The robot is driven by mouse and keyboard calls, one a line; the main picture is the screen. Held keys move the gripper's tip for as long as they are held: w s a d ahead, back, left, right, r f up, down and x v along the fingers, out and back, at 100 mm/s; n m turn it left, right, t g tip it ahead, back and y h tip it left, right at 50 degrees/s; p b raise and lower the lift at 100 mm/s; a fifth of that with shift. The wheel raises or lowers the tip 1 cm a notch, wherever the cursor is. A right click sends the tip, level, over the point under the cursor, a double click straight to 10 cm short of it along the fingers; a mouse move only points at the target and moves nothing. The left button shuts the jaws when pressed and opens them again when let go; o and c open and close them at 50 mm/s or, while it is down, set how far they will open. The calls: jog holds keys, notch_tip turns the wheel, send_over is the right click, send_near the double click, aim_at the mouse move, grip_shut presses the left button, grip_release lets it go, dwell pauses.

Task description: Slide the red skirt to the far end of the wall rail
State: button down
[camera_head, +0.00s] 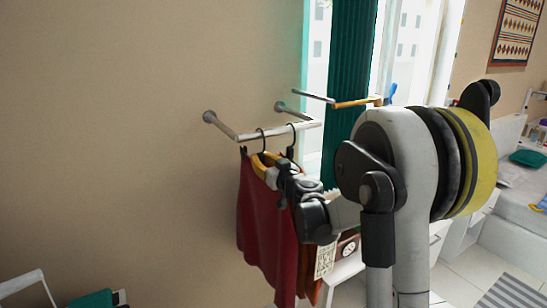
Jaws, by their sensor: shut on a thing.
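The red skirt (262,222) hangs from a hanger with a dark hook on the wall rail (305,127), in the middle of the head view. A yellow-orange hanger part (258,166) shows at its top. My gripper (276,176) is at the top of the skirt, just below the rail, and is shut on the skirt's hanger. The jaws cover part of the hanger, so the exact grip point is hidden. A second hook is on the rail to the right, and an orange-brown garment (314,290) shows partly behind the skirt.
Round wall mounts (209,117) hold the rail out from the beige wall. A chair-like frame (28,286) stands at the lower left.

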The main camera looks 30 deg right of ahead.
jog(key=shift+a, duration=1.1)
jog(key=c, duration=1.3)
grip_release()
jog(key=shift+a, duration=0.15)
jog(key=s, duration=1.2)
jog(key=shift+d, duration=0.3)
